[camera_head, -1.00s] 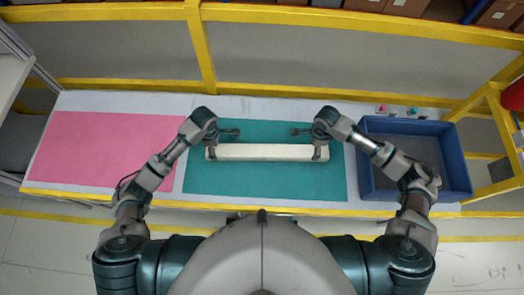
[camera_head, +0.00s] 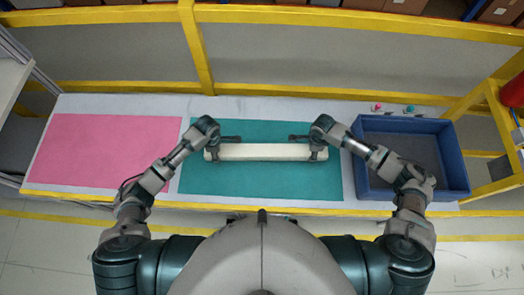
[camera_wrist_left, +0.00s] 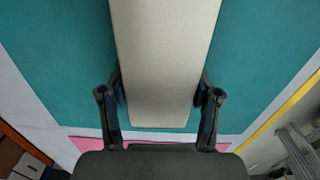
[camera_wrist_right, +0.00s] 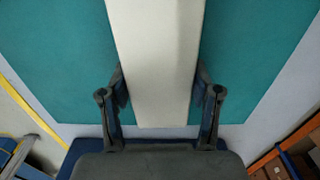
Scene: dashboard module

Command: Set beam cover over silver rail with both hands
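The beam cover (camera_head: 265,152), a long cream-white bar, lies lengthwise left to right over the teal mat (camera_head: 262,182). My left gripper (camera_head: 213,152) is at its left end and my right gripper (camera_head: 316,152) at its right end. In the left wrist view, the fingers are against both long sides of the cover (camera_wrist_left: 165,50). In the right wrist view, they likewise close on both sides of the cover (camera_wrist_right: 157,50). I see no silver rail; it may be hidden under the cover. I cannot tell whether the cover rests on anything.
A pink mat (camera_head: 105,150) lies on the table to the left. A blue bin (camera_head: 452,160) stands to the right, under my right forearm. Small red and green buttons (camera_head: 409,108) sit behind the bin. A yellow frame (camera_head: 195,50) runs behind the table.

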